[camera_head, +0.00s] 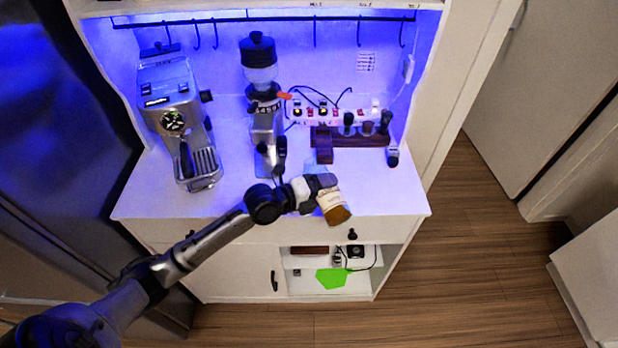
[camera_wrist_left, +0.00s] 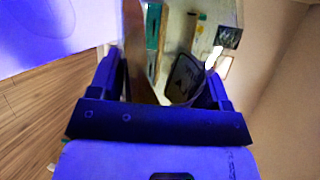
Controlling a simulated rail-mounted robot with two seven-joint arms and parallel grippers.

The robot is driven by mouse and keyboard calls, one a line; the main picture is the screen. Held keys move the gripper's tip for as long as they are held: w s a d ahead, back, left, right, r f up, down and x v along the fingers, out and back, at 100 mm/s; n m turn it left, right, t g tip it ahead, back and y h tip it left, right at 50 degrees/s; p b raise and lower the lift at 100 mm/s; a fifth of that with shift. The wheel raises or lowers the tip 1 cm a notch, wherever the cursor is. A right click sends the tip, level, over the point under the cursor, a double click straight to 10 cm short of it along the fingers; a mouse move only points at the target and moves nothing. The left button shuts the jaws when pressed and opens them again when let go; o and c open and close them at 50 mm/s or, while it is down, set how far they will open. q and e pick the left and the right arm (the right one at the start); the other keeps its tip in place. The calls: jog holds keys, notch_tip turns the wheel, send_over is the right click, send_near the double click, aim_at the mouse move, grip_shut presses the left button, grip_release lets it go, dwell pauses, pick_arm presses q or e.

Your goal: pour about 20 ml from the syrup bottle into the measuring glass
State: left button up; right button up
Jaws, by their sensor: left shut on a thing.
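My left gripper (camera_head: 318,186) reaches over the front edge of the counter and is shut on what looks like the syrup bottle (camera_head: 334,208), a pale-labelled thing with an amber end. The bottle is tilted, with its amber end toward the front right. In the left wrist view, brown and dark shapes show between the fingers of my left gripper (camera_wrist_left: 160,90), too unclear to name. I cannot make out the measuring glass for sure; a small pale bluish shape stands behind the gripper, by the wooden block. My right gripper is not in view.
An espresso machine (camera_head: 178,120) stands at the left of the counter (camera_head: 150,195). A grinder (camera_head: 263,100) stands in the middle. A wooden holder (camera_head: 358,138) with tools and a power strip (camera_head: 335,108) are at the back right. The front right counter is mostly clear.

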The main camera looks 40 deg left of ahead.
pick_arm(q)
jog(key=shift+f, duration=0.15)
dwell(0.3)
jog(key=shift+f, duration=0.1)
jog(key=shift+f+n+b, duration=0.3)
jog(key=shift+n+b, duration=0.2)
jog(key=shift+b, duration=0.05)
dwell(0.7)
jog(key=shift+a+r, duration=0.1)
jog(key=shift+r, duration=0.1)
dwell(0.5)
jog(key=shift+r+n, duration=0.15)
jog(key=shift+n, duration=0.25)
jog(key=shift+a+r, duration=0.1)
dwell(1.1)
